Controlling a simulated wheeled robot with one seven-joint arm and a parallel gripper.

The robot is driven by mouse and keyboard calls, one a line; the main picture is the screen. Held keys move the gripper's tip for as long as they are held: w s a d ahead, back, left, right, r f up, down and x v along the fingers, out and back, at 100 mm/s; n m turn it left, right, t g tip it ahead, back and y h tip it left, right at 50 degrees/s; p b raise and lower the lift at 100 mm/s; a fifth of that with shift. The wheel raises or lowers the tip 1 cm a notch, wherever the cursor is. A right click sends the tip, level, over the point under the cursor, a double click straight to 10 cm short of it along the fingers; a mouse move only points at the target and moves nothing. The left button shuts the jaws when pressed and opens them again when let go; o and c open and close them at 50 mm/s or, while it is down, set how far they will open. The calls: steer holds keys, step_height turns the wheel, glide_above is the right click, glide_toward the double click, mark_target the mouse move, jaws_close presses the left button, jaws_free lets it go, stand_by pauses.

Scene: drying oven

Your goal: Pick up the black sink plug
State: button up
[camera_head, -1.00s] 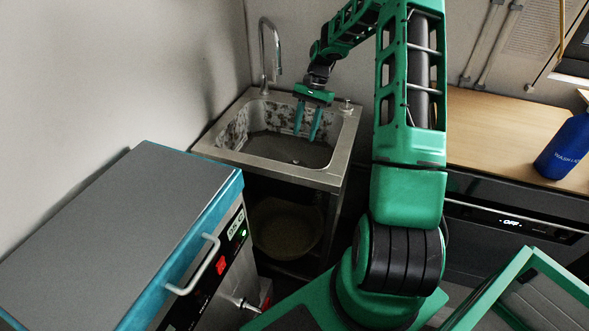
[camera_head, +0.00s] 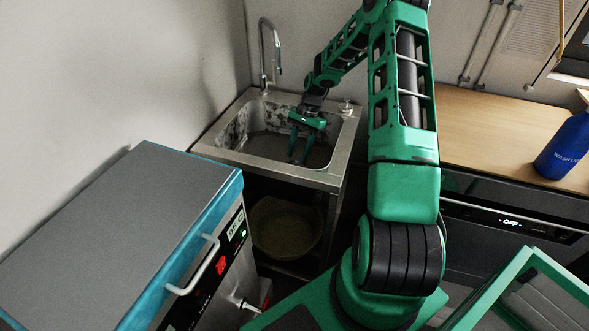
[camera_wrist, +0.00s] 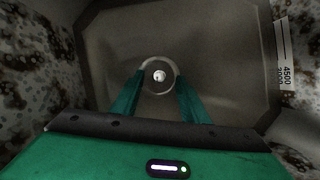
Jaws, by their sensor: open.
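In the wrist view, a small round fitting (camera_wrist: 158,76) with a bright centre and a pale ring sits on the sink floor. It looks like the sink plug at the drain, but it appears grey rather than black, and I cannot tell plug from drain. My gripper (camera_head: 298,161) is open and points down inside the sink basin (camera_head: 225,157). In the wrist view, the two green fingers of my gripper (camera_wrist: 160,84) lie either side of the fitting, with nothing held. In the head view, my fingers hide the fitting. The remaining height above the floor is unclear.
The basin walls (camera_wrist: 100,55) surround my gripper. A tall faucet (camera_head: 263,55) stands at the back left rim, and a small knob (camera_head: 346,105) at the back right. A grey-topped oven (camera_head: 110,225) is in the left foreground. A blue bottle (camera_head: 565,148) stands on the wooden counter (camera_head: 500,130).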

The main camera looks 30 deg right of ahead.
steer(key=shift+x, duration=1)
jaws_close()
step_height(320, 180, up, 10)
